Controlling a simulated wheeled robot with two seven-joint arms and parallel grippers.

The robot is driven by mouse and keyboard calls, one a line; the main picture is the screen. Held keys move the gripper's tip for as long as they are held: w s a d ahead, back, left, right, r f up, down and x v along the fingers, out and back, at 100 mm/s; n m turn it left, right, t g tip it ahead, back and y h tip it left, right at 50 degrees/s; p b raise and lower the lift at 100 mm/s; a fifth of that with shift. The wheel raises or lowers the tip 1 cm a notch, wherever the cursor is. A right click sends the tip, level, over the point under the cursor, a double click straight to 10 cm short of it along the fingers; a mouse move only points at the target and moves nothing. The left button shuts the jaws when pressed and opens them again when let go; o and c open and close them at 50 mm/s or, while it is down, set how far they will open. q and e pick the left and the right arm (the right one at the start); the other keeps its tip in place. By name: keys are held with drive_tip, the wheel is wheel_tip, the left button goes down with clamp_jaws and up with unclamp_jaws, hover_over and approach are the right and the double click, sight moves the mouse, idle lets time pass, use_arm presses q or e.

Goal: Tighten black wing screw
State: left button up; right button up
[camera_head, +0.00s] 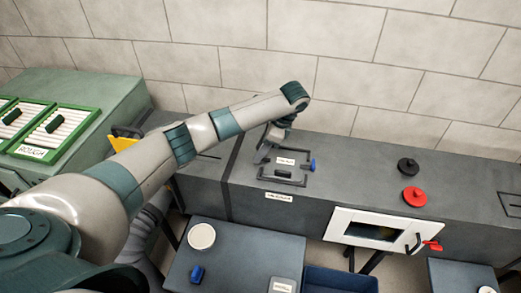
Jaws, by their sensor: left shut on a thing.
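My left arm reaches in from the left, over the grey duct. My left gripper (263,158) points down at the left edge of the small access panel (297,165) on top of the duct. It is shut on what appears to be the black wing screw, which the fingers hide almost wholly. The panel has a dark frame, a white label and a black handle (283,174). My right gripper is not in view.
A black knob (408,165) and a red knob (413,196) sit on the duct further right. A white-framed window hatch (348,228) is on the duct's front. A low table (235,255) and a blue bin (338,281) stand in front. Green brush trays (55,131) are at left.

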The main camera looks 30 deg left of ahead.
use_arm(q)
drive_tip(key=o, duration=1)
drive_tip(key=shift+o, duration=0.2)
drive_tip(key=b+v, duration=0.1)
drive_tip(key=v, duration=1.6)
drive_tip(key=shift+r+b, duration=0.15)
drive_tip(key=shift+b, duration=0.25)
drive_tip(key=shift+w+d, duration=0.1)
drive_tip(key=shift+w, duration=0.05)
